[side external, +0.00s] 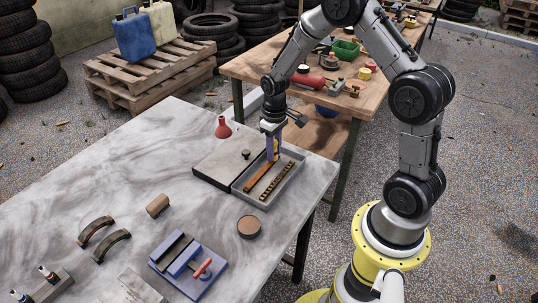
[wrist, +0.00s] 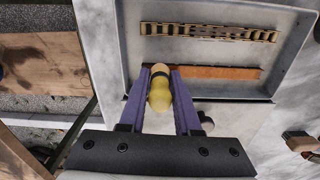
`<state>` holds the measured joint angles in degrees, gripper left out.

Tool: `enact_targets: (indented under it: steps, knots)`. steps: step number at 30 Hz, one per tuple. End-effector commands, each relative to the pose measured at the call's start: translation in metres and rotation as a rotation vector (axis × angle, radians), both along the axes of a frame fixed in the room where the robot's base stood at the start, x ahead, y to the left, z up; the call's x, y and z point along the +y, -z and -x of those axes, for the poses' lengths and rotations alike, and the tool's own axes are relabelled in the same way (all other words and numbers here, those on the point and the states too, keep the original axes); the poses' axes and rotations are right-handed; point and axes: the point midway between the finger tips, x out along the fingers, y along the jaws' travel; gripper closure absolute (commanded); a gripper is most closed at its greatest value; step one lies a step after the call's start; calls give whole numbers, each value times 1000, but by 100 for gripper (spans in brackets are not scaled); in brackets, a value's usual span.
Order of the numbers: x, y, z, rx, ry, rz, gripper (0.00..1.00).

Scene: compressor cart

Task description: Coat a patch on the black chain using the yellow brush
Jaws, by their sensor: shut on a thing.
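My gripper (side external: 273,158) is shut on the yellow brush (wrist: 159,95), with a purple finger on each side of its rounded yellow handle in the wrist view. The brush is over the shallow grey tray (wrist: 292,62), near the end of an orange-brown strip (wrist: 220,72). The brush's bristle end is hidden, so I cannot tell whether it touches anything. The chain (wrist: 208,32) lies straight in the tray, parallel to the strip and apart from the brush. It looks tan with dark gaps; it also shows in the side view (side external: 278,181).
A flat grey lid (side external: 218,157) with a dark knob adjoins the tray. A red flask (side external: 222,128) stands behind it. A round brown disc (side external: 249,227) and a blue fixture (side external: 188,265) are nearer. A wooden bench (side external: 345,85) with tools stands behind.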

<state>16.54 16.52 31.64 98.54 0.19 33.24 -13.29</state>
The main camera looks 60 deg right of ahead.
Motion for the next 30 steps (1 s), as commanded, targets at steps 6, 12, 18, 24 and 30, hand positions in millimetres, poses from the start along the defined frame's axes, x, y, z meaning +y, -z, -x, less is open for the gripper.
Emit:
enact_targets:
  steps: [6,12,18,24,30]
  knots:
    - [-21,0,0,-1,3,0,100]
    - [-19,-26,0,-3,0,1,100]
    - [-19,-44,0,-3,0,1,100]
    - [-19,-62,-1,-4,0,1,100]
    - [-19,-77,0,-1,0,0,100]
